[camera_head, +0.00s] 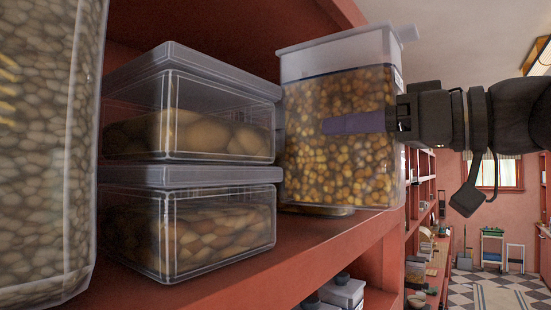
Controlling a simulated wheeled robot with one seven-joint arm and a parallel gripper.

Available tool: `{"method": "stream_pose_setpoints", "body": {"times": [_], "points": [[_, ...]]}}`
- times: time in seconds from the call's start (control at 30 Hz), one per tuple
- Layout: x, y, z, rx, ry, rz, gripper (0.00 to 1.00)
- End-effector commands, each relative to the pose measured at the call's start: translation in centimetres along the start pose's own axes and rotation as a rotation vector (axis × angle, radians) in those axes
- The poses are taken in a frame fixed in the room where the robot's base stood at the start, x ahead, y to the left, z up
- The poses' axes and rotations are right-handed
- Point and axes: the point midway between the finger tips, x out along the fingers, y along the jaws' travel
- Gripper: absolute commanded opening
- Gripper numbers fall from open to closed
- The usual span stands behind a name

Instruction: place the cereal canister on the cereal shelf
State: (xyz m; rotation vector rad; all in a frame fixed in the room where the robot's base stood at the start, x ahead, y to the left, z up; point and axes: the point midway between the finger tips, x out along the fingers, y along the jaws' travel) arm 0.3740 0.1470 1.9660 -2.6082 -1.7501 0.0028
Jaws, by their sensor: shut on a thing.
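The cereal canister (340,150) is a tall clear container with a pale lid, filled with golden-brown round pieces. It is upright or nearly so, at the open edge of a red shelf (345,232). My gripper (350,123) reaches in from the right and is shut on the canister. One dark finger lies across its near face; the other finger is hidden. The canister's base is at shelf level, with a flat round rim showing beneath it. I cannot tell whether it rests on the shelf.
Two stacked clear boxes with grey lids (190,165) stand just left of the canister. A large clear container of pale pieces (45,140) fills the far left. A red upper shelf is overhead. Smaller containers (340,292) sit on a lower shelf. Open floor (495,285) lies at right.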

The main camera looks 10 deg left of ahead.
Motion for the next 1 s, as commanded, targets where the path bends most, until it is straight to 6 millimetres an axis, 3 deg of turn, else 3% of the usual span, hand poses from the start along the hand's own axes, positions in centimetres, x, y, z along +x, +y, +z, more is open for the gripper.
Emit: {"method": "stream_pose_setpoints", "body": {"times": [0.53, 1.0], "points": [[11.0, -0.1, -0.4, 0.000, 0.001, -0.002, 0.30], [11.8, 0.0, 0.1, -0.001, 0.003, 0.001, 0.30]]}}
